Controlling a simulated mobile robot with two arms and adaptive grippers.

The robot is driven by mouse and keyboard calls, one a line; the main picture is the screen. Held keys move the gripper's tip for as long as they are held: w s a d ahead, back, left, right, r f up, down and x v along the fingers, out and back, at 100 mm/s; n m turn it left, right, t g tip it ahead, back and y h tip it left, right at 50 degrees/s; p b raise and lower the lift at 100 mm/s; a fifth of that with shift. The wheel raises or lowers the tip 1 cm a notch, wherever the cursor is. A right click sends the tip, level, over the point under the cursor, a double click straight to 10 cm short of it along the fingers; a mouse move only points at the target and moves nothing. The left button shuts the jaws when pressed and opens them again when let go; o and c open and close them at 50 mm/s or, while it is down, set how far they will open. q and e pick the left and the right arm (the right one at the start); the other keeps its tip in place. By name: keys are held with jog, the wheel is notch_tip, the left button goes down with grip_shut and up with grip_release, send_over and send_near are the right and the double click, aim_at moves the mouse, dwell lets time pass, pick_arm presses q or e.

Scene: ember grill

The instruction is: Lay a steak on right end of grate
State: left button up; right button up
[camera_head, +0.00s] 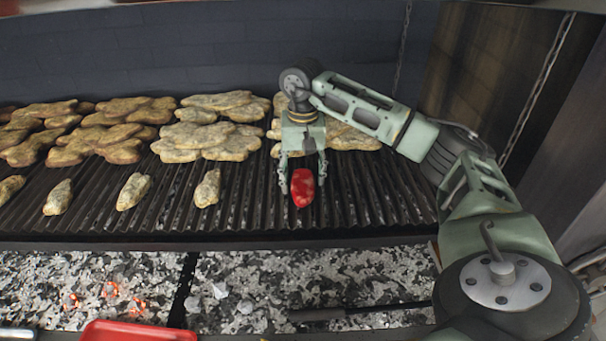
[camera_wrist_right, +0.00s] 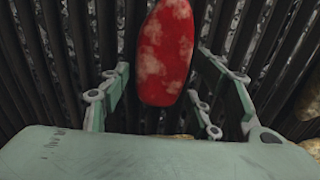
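A raw red steak (camera_head: 302,188) with pale marbling is at the right part of the dark ribbed grate (camera_head: 375,195), right of the browned pieces in the front row. It appears to lie on the bars. My right gripper (camera_head: 302,176) is above and around it, with one finger on each side. In the right wrist view, the steak (camera_wrist_right: 166,55) shows between the spread fingers of the right gripper (camera_wrist_right: 163,85), with gaps on both sides. The gripper is open. My left gripper is not in view.
Several browned pieces (camera_head: 205,138) cover the back of the grate, and smaller ones (camera_head: 134,191) stand in a front row. Ash and glowing embers (camera_head: 110,290) lie below the front edge. A red tray (camera_head: 135,331) shows at the bottom left. The grate's right end is bare.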

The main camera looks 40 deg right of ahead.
aim_at(303, 177)
jog(key=shift+o, duration=0.3)
jog(key=shift+r, duration=0.6)
notch_tip(303, 177, up, 6)
jog(key=shift+w+f+b, duration=0.1)
jog(key=shift+f+b, duration=0.15)
jog(key=shift+b, duration=0.55)
notch_tip(303, 177, up, 6)
jog(key=shift+f+p, duration=0.15)
jog(key=shift+p, duration=0.55)
